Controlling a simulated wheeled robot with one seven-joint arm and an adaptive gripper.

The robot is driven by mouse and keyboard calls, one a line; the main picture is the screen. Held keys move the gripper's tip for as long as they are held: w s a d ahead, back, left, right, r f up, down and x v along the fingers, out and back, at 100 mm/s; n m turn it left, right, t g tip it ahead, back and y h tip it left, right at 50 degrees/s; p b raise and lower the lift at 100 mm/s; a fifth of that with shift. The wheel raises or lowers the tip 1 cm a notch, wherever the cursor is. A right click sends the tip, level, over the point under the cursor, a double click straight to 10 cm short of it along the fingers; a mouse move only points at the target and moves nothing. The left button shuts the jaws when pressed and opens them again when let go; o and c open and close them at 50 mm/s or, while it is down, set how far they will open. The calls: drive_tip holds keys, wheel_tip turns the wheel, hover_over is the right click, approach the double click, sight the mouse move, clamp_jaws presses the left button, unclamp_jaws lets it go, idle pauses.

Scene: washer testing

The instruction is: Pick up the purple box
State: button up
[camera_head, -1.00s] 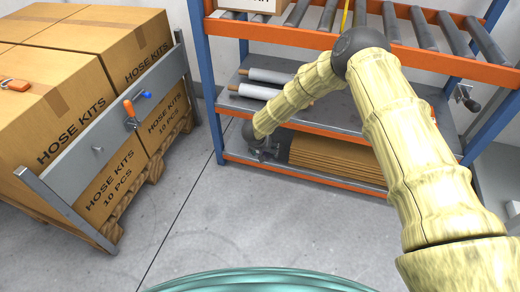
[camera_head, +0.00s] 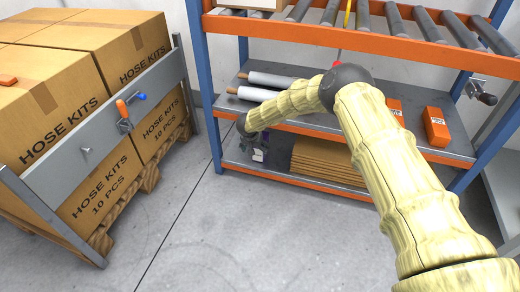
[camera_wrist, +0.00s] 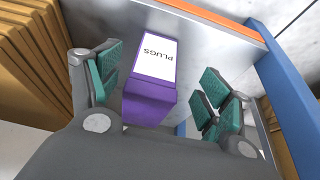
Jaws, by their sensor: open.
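The purple box (camera_wrist: 150,98) has a white top label reading "PLUGS". It stands on the grey bottom shelf in the wrist view, between the green-padded fingers of my open gripper (camera_wrist: 160,82). Gaps show on both sides of the box, the wider one on the right. In the head view my gripper (camera_head: 252,148) reaches into the left end of the bottom shelf. Only a small purple patch of the box (camera_head: 259,155) shows there, the rest hidden by my gripper.
Flat brown cardboard (camera_head: 325,160) lies right of the gripper on the bottom shelf. A blue rack post (camera_head: 205,85) stands close on the left. White rolls (camera_head: 258,94) and orange boxes (camera_head: 436,126) lie on the shelf above. Hose kit cartons (camera_head: 55,95) stand far left; floor in front is clear.

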sight(257, 153)
drive_tip(key=b+x, duration=0.2)
drive_tip(key=x, duration=0.1)
drive_tip(key=b+x, duration=0.1)
drive_tip(key=shift+s+d+f, duration=0.1)
drive_tip(key=shift+d+f, duration=0.05)
drive_tip(key=shift+f, duration=0.5)
drive_tip(key=shift+c, duration=0.2)
drive_tip(key=c, duration=1.3)
